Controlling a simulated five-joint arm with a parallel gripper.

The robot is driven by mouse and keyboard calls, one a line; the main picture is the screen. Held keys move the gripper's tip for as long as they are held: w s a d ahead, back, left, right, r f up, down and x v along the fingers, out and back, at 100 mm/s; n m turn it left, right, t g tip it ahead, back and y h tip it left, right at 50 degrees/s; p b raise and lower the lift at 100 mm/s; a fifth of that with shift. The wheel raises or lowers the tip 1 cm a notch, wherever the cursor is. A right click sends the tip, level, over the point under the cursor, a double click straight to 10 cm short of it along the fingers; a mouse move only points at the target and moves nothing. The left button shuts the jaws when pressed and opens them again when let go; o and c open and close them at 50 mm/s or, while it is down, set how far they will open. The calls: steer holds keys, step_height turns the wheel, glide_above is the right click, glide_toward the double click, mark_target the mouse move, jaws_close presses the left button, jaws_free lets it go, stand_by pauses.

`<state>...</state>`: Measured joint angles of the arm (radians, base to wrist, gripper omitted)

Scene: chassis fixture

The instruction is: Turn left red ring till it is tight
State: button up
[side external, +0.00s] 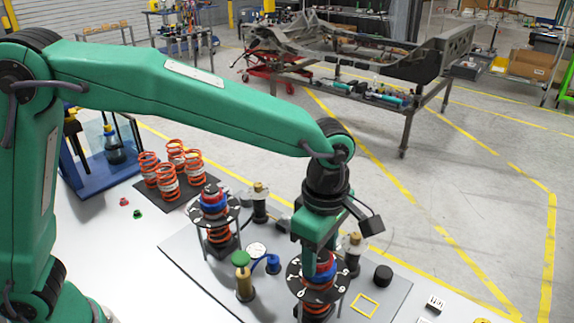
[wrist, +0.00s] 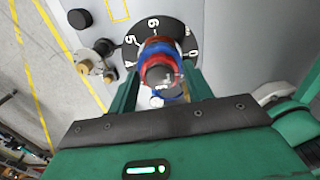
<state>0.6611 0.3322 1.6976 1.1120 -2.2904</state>
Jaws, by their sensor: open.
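Two upright spring assemblies, each with red and blue rings above a black numbered dial, stand on the grey plate. My gripper (side external: 318,250) points down over the nearer assembly, whose red ring (side external: 323,270) shows just below the fingers. In the wrist view my gripper (wrist: 160,78) is open, with one finger on each side of that red ring (wrist: 147,66) and the blue ring (wrist: 155,43); I cannot tell whether they touch. Its black dial (wrist: 130,52) shows white numbers. The other red ring (side external: 212,188) sits on the farther assembly, picture left, with nothing gripping it.
A green-topped brass post (side external: 243,280), a blue fitting (side external: 268,263) and a black knob (side external: 383,274) stand close by on the grey plate (side external: 190,258). Orange springs (side external: 167,180) stand behind left.

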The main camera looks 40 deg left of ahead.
steer(key=shift+n, duration=2)
steer(key=shift+n, duration=0.3)
steer(key=shift+n, duration=0.8)
steer(key=c, duration=0.7)
